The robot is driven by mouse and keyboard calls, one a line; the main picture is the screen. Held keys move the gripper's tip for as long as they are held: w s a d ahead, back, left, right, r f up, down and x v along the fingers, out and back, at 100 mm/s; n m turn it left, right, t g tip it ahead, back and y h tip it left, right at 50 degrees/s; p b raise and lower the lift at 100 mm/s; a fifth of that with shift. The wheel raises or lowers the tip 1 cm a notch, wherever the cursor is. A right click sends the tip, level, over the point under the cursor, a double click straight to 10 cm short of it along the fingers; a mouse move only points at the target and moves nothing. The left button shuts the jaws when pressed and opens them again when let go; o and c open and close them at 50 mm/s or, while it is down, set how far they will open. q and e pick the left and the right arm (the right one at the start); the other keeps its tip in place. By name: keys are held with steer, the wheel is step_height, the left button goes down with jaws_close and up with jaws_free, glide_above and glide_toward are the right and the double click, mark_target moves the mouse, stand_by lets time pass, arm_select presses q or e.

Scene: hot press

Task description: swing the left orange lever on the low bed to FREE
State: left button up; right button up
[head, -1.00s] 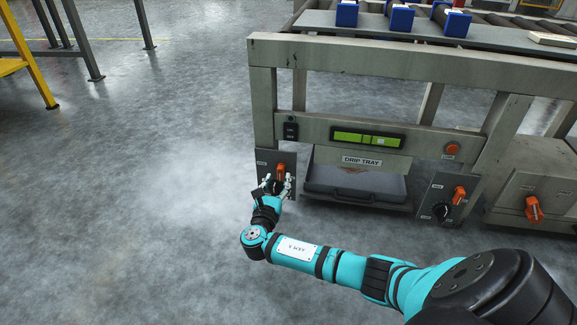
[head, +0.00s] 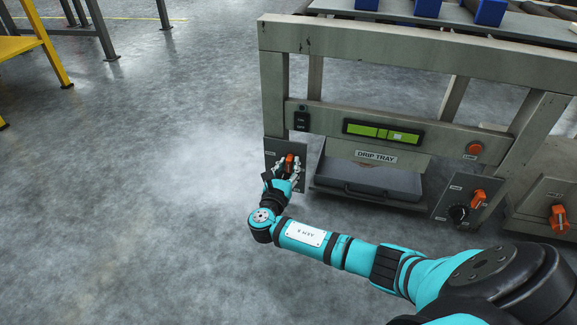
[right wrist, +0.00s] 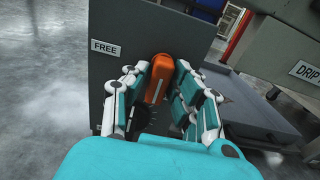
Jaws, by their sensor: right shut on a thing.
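The left orange lever (head: 289,161) stands on a grey panel (head: 271,154) at the left leg of the low bed (head: 390,68). In the right wrist view the lever (right wrist: 159,78) tilts a little to the right at its top. A FREE label (right wrist: 105,48) is up and left of it on the panel. My right gripper (head: 284,170) is shut on the lever; in the right wrist view its fingers (right wrist: 157,92) are on both sides of it. The lever's lower end is hidden by the hand. My left gripper is not in view.
The drip tray (head: 375,194) lies right of the lever under the bed. Another orange lever (head: 478,197) with a black knob (head: 459,213) is on the right leg's panel. A further orange lever (head: 558,218) is at far right.

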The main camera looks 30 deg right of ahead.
steer(key=shift+r+m, duration=0.1)
steer(key=shift+m, duration=0.2)
jaws_close()
steer(key=shift+p, duration=0.4)
steer(key=m+p, duration=0.1)
steer(key=m, duration=0.1)
steer(key=shift+w+m, duration=0.15)
steer(key=shift+m, duration=0.25)
steer(key=shift+r+m, duration=0.1)
steer(key=shift+m, duration=0.8)
steer(key=m, duration=0.2)
steer(key=shift+w+m, duration=0.1)
steer(key=shift+m, duration=0.3)
steer(key=m, duration=0.4)
steer(key=shift+w+r+b, duration=0.1)
steer(key=shift+b, duration=0.25)
steer(key=m, duration=0.2)
steer(key=m+b, duration=0.1)
steer(key=m, duration=0.1)
steer(key=m+b, duration=0.1)
steer(key=shift+r+m, duration=0.3)
steer(key=shift+m, duration=0.1)
steer(key=shift+w, duration=0.1)
